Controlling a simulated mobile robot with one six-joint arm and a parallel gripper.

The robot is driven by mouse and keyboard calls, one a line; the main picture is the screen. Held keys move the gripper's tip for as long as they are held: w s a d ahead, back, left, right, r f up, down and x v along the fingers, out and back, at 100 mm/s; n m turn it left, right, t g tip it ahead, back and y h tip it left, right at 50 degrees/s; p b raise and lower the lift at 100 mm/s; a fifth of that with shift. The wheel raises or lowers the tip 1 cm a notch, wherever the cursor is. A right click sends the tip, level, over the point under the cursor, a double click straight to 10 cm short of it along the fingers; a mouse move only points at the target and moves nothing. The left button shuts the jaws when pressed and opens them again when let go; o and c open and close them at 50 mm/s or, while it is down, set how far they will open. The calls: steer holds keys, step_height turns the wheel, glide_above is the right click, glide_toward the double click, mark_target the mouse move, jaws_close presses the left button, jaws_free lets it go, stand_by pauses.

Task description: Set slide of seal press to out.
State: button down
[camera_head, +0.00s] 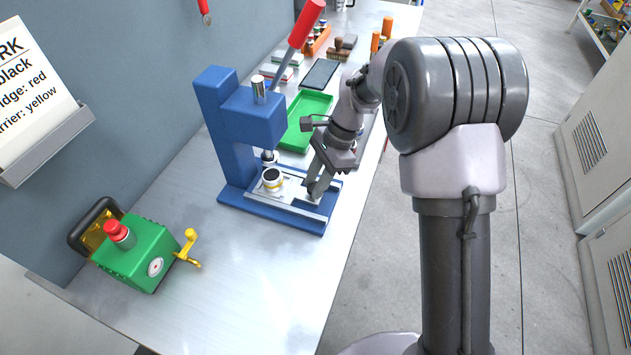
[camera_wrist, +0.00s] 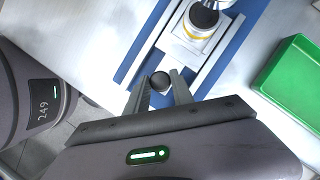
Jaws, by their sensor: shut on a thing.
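The blue seal press (camera_head: 224,130) stands on the bench with its red lever (camera_head: 306,24) raised. Its light metal slide (camera_head: 295,194) lies on the blue base. A stack with a black top and a yellow band (camera_head: 272,181) sits on the slide, appearing a little in front of the ram; it also shows in the wrist view (camera_wrist: 200,28). My gripper (camera_head: 315,193) is over the slide's front end. In the wrist view, my gripper (camera_wrist: 160,80) is shut on the slide's dark round knob (camera_wrist: 160,81), with one finger on each side.
A green box device (camera_head: 140,254) with a red knob and yellow tap stands at the bench's near left. A green tray (camera_head: 306,122) lies beyond the press. Clear bench lies before the press. A sign (camera_head: 30,85) hangs on the wall.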

steer(key=s+d, duration=0.1)
steer(key=d, duration=0.2)
steer(key=s+d+p, duration=0.1)
steer(key=d, duration=0.2)
steer(key=s+d+p, duration=0.1)
steer(key=d, duration=0.2)
steer(key=shift+s+r, duration=0.1)
steer(key=shift+s+d+p, duration=0.15)
steer(key=shift+d+p, duration=0.15)
steer(key=c, duration=1.1)
jaws_free()
steer(key=shift+s+d, duration=0.1)
steer(key=shift+d, duration=0.1)
steer(key=shift+a, duration=0.1)
steer(key=p+v, duration=0.6)
steer(key=v, duration=1.1)
